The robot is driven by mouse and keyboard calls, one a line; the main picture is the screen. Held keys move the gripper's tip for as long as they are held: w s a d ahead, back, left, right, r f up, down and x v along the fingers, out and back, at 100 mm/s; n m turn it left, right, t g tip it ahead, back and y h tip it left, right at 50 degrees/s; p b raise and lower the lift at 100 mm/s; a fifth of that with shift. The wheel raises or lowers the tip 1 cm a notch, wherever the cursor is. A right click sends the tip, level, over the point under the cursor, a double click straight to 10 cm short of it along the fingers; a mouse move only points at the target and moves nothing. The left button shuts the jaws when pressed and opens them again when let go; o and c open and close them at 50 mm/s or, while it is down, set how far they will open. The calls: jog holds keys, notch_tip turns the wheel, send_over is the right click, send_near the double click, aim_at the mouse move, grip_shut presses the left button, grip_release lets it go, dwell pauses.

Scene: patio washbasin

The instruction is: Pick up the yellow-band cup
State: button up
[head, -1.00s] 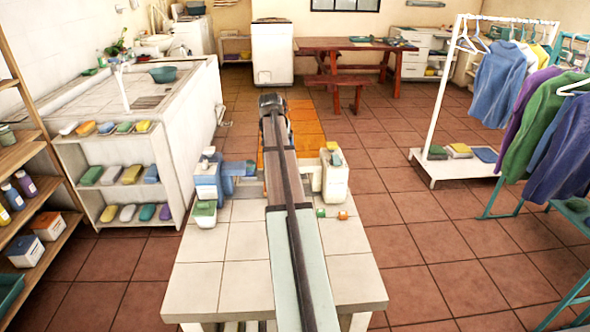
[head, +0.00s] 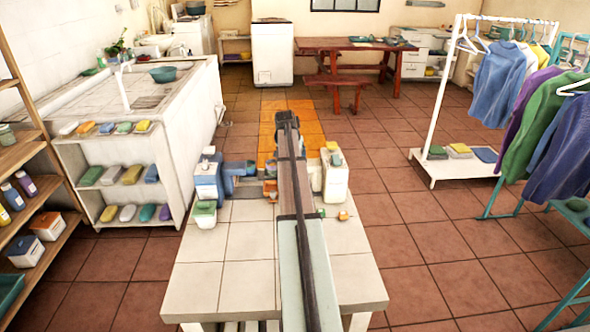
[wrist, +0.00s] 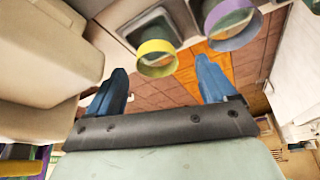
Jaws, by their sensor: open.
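The yellow-band cup (wrist: 156,49) shows in the upper middle of the wrist view, with its yellow ring facing the camera. My gripper (wrist: 162,66) is open, with two blue fingers spread apart. In that picture the cup appears between and just beyond the fingertips, with no visible contact. I cannot tell the exact distance. A purple-band cup (wrist: 236,39) is to its right, above the right finger. In the head view my arm covers the middle of the white tiled table, and I cannot make out the cups or my fingers there.
Pale containers (wrist: 45,50) crowd the left of the wrist view. In the head view, a blue-and-white container (head: 207,180) and a white container (head: 335,180) flank my arm on the tiled table (head: 225,265). Small green and orange blocks (head: 343,215) lie at right. The table's near part is clear.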

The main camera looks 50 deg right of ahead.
jog(key=shift+d+x, duration=0.1)
jog(key=shift+x, duration=1.15)
jog(key=shift+d+x, duration=0.15)
jog(key=shift+x, duration=1.15)
jog(key=shift+s, duration=0.15)
jog(key=shift+c, duration=0.3)
jog(key=shift+r, duration=0.1)
jog(key=c, duration=1)
